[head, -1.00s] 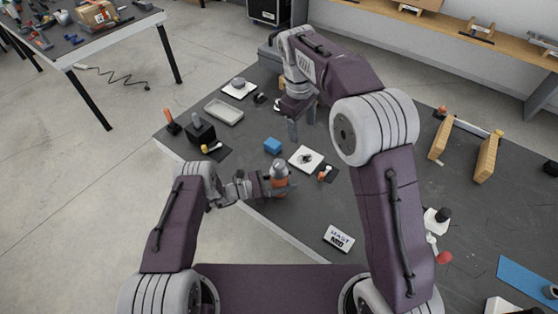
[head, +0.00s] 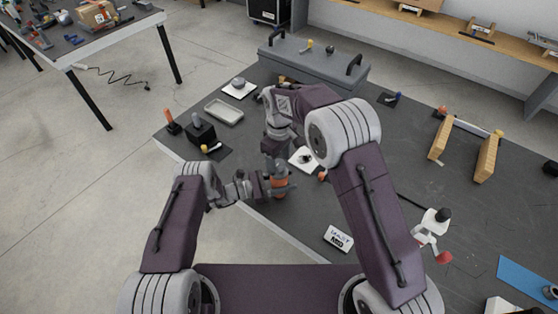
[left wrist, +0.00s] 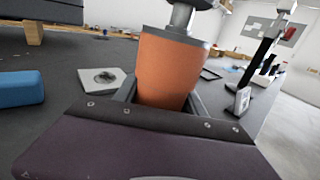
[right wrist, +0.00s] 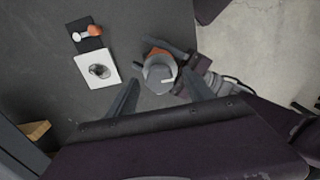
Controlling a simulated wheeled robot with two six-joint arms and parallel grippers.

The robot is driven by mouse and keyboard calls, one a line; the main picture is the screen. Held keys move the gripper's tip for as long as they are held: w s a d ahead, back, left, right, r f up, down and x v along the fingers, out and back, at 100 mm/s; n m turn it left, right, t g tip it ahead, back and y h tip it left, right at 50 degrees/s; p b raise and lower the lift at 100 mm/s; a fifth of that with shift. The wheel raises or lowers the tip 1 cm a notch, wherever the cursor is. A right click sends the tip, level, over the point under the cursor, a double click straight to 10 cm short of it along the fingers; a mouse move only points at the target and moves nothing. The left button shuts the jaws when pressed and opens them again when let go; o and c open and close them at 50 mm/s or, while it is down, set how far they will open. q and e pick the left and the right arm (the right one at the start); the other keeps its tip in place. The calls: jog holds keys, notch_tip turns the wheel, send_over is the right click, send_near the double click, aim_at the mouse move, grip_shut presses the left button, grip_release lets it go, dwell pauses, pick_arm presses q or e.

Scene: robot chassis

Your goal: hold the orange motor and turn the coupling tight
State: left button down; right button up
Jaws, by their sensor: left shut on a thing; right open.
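The orange motor (head: 279,182) stands upright in my left gripper (head: 268,187), over the near left edge of the dark table (head: 330,205). In the left wrist view the orange motor (left wrist: 168,72) fills the space between the fingers. A grey coupling (left wrist: 181,17) sits on its top; how tight it is cannot be seen. My right gripper (head: 275,158) is open, pointing down just above the coupling. In the right wrist view the coupling (right wrist: 159,73) lies ahead between the spread fingers (right wrist: 162,98), and they appear not to touch it.
A white square plate with a dark round part (right wrist: 97,70) lies close by. A blue block (left wrist: 20,88) is near it. A black block (head: 201,133), a grey tray (head: 224,112) and a grey case with handles (head: 315,65) stand farther back.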

jog(key=shift+f, duration=0.2)
grip_shut()
jog(key=shift+m, duration=0.3)
